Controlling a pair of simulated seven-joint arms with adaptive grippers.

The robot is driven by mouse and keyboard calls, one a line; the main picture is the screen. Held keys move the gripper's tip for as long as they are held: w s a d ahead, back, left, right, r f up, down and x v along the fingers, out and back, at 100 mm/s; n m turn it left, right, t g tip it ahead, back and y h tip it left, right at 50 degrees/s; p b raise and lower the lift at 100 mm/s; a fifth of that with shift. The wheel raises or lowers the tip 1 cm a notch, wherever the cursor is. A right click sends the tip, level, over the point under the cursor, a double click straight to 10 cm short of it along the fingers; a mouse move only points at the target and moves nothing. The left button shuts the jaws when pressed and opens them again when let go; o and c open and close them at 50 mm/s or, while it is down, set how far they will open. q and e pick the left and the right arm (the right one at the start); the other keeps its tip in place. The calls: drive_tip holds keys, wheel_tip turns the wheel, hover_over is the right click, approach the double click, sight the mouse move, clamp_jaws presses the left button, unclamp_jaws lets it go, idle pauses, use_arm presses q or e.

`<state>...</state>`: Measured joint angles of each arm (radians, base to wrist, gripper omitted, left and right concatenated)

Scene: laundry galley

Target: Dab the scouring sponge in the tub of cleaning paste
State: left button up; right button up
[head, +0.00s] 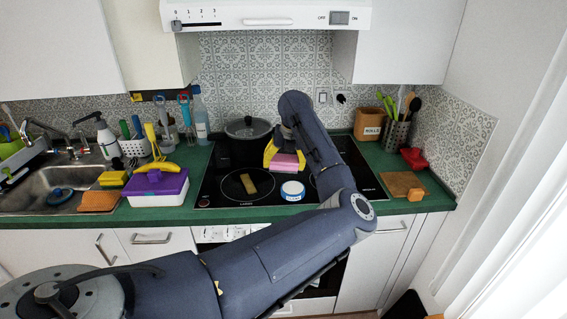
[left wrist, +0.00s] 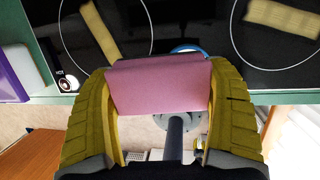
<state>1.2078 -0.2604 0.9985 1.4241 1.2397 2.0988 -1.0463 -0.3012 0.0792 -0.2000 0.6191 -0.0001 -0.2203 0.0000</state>
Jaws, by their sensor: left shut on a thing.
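My left gripper (head: 284,158) is shut on the pink scouring sponge (head: 286,163), with a yellow finger on each side of it. The sponge also fills the middle of the left wrist view (left wrist: 160,83). In the head view it appears just above and behind the tub of cleaning paste (head: 292,193), a low round white tub with a blue band, on the black cooktop. I see a gap between them in the picture but cannot tell the height. In the left wrist view the sponge hides most of the tub; only a blue rim (left wrist: 187,48) shows. My right gripper is not seen.
A yellowish block (head: 248,184) lies on the cooktop (head: 222,202) left of the tub. A dark lidded pot (head: 247,130) stands behind. A purple-lidded white box (head: 157,188) stands left on the green counter. A brown board (head: 402,185) lies right. My left arm crosses the cooktop's right part.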

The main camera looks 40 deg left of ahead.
sight(283, 185)
use_arm(q)
drive_tip(key=shift+f, duration=2.5)
drive_tip(key=shift+f, duration=0.8)
idle(0.7)
drive_tip(key=shift+r, duration=4.05)
